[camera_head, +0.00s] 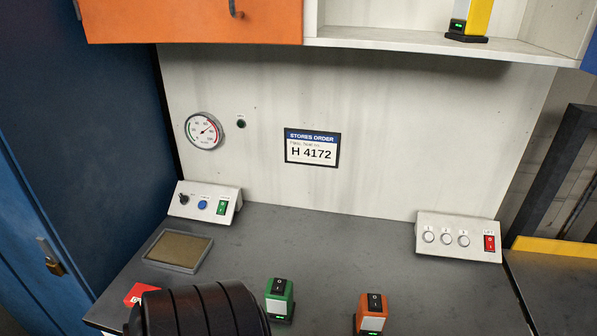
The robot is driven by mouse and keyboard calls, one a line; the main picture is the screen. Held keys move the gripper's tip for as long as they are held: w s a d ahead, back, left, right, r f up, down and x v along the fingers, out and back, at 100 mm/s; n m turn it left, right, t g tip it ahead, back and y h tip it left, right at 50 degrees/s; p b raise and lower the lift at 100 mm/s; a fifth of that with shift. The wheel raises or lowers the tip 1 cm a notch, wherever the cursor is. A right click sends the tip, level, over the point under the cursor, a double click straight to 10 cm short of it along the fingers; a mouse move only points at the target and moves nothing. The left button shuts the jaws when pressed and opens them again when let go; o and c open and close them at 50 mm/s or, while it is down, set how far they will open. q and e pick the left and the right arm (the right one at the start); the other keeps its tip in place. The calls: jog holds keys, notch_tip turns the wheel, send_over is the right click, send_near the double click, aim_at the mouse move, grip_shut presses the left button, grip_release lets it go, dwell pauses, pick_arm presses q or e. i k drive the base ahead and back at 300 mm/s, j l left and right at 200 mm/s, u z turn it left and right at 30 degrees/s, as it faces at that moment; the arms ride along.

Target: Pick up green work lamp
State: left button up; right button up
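A small green work lamp (279,299) stands upright on the grey bench top at the lower middle of the head view. It has a black switch on its slanted top, a pale front panel and a dark foot. Neither of my grippers is in view, so I cannot tell how they stand relative to the lamp.
A similar orange lamp (371,313) stands to the right; a yellow one (478,18) is on the upper shelf. A black ribbed rounded shape (200,311) is close to the green lamp's left. A shallow tray (178,251) and control boxes (459,238) sit further back.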

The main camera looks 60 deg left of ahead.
aim_at(280, 307)
jog(key=i+u, duration=0.1)
jog(key=u, duration=0.25)
jog(key=i+u, duration=0.1)
jog(key=u, duration=0.2)
jog(key=l+u, duration=0.1)
jog(key=u, duration=0.25)
jog(key=i, duration=0.05)
